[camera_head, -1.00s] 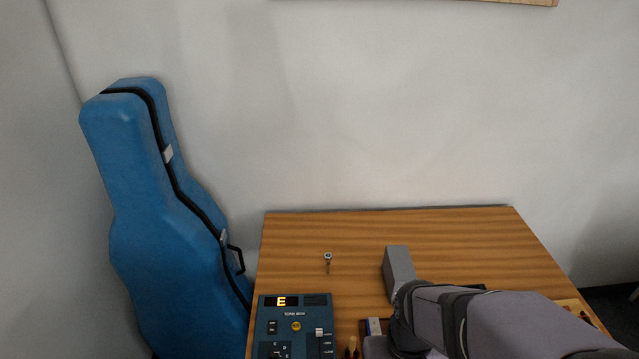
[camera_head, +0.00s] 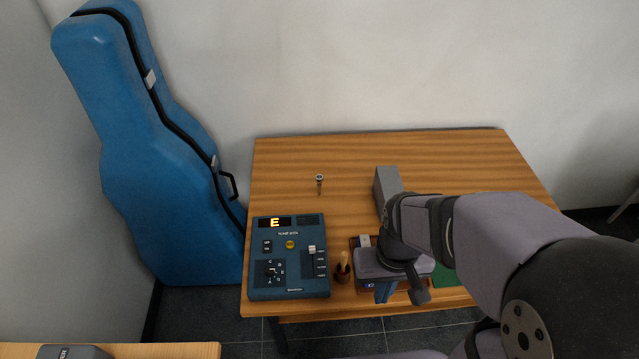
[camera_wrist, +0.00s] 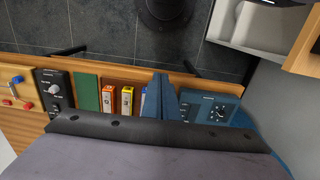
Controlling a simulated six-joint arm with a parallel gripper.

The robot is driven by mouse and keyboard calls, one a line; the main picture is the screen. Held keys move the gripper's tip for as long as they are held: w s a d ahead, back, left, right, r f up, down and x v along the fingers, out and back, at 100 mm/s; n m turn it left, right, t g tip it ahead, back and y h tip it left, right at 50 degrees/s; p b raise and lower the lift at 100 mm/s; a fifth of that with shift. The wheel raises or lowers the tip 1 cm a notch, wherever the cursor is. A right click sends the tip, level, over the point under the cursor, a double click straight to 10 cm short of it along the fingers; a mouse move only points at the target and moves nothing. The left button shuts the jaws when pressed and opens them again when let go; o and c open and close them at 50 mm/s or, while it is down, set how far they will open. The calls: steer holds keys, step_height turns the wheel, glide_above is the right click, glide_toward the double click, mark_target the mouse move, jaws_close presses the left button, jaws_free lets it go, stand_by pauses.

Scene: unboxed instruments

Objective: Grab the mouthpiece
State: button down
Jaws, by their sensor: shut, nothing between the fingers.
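A blue tuner box (camera_head: 290,257) and a small dark red pot (camera_head: 342,274) stand at the table's front left. A grey block (camera_head: 388,182) stands behind my arm. Colored boxes (camera_wrist: 108,98) line the front. A blue instrument case (camera_head: 150,160) stands left. Table around the mouthpiece is clear.

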mark_target(319, 186)
stand_by(0.3)
steer(key=c, duration=1.8)
jaws_free()
